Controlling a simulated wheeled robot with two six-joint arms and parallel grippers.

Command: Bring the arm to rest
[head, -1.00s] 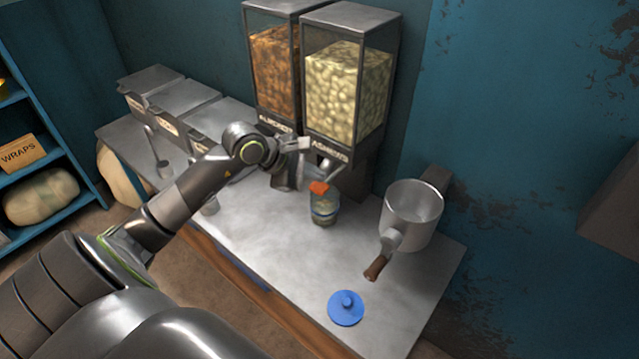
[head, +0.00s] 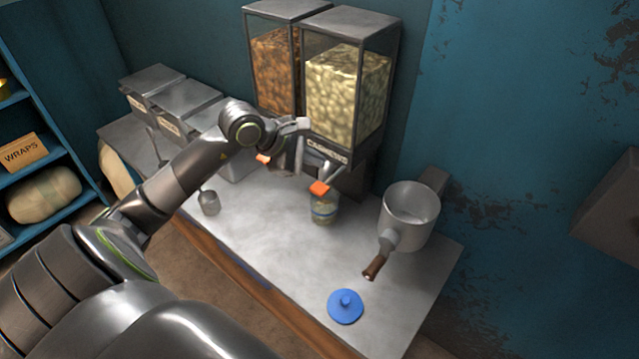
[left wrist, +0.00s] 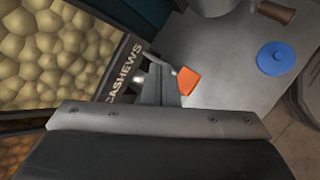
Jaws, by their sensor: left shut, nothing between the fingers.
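My left arm reaches in from the left in the head view. Its gripper (head: 290,137) is shut and empty, raised in front of the two dispensers and above the counter, apart from the jar. Part of the gripper (left wrist: 155,125) fills the bottom of the left wrist view. My right gripper is not in view.
The cashew dispenser (head: 345,95) and the almond dispenser (head: 272,70) stand close behind the gripper. A glass jar (head: 323,210) sits below the cashew dispenser's orange lever (head: 320,188). A pot (head: 410,215), a blue lid (head: 346,306) and a scoop (head: 209,203) are on the counter (head: 270,240).

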